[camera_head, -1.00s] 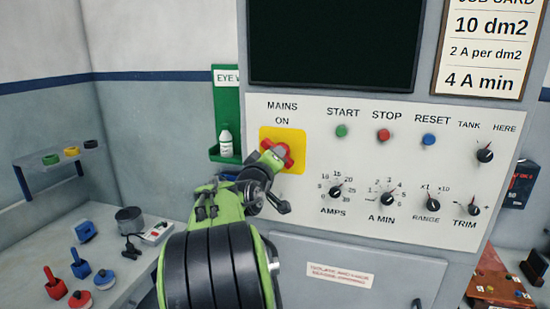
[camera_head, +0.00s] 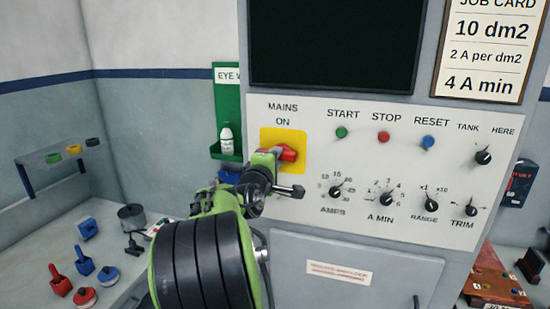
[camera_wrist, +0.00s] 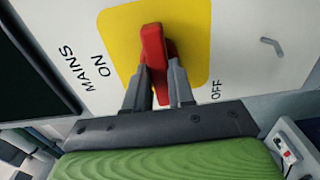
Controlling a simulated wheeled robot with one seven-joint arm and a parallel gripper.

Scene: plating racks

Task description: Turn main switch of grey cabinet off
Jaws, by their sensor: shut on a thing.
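The grey cabinet (camera_head: 345,225) has a red main switch handle (camera_head: 288,153) on a yellow plate (camera_head: 298,136), under the words MAINS and ON. The handle lies about level across the plate in the head view. My gripper (camera_wrist: 157,74) is shut on the red handle (camera_wrist: 152,42), one finger on each side, in the wrist view. In that view ON is left of the yellow plate (camera_wrist: 196,25), and OFF is at its lower right. My gripper and wrist hide part of the switch and the OFF mark in the head view.
START, STOP and RESET buttons (camera_head: 384,137) and several knobs, including AMPS (camera_head: 336,192), lie right of the switch. A green eye-wash holder (camera_head: 228,100) with a white bottle hangs to the left. A bench (camera_head: 110,270) with coloured tools is at lower left.

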